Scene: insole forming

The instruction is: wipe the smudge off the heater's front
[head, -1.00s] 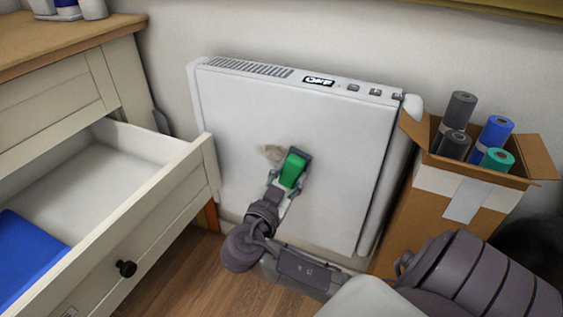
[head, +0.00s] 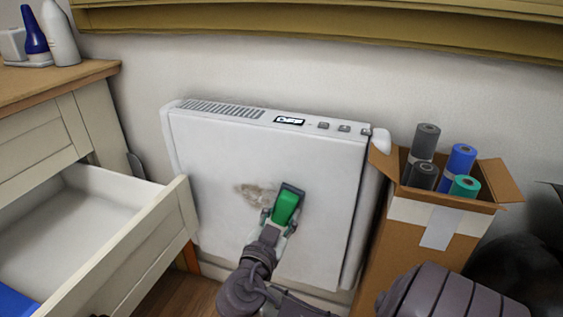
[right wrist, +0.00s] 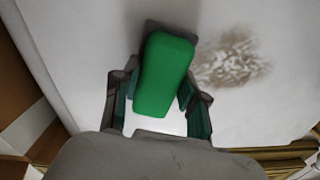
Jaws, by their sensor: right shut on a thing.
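The white heater (head: 210,150) stands against the wall, its display reading OFF. A brownish smudge (head: 256,193) is on its front; it also shows in the right wrist view (right wrist: 232,60), with pale streaks through it. My right gripper (head: 279,217) is shut on a green block with a dark grey pad (head: 287,205). The block is just right of the smudge in the head view, partly over its right edge. In the right wrist view the block (right wrist: 163,75) lies left of the smudge. I cannot tell whether the pad touches the heater. My left gripper is not in view.
An open drawer (head: 140,245) with a blue item (head: 15,303) inside juts out at left. A cardboard box (head: 405,250) of several rolls stands close to the heater's right side. Bottles (head: 60,35) stand on the cabinet top (head: 60,80).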

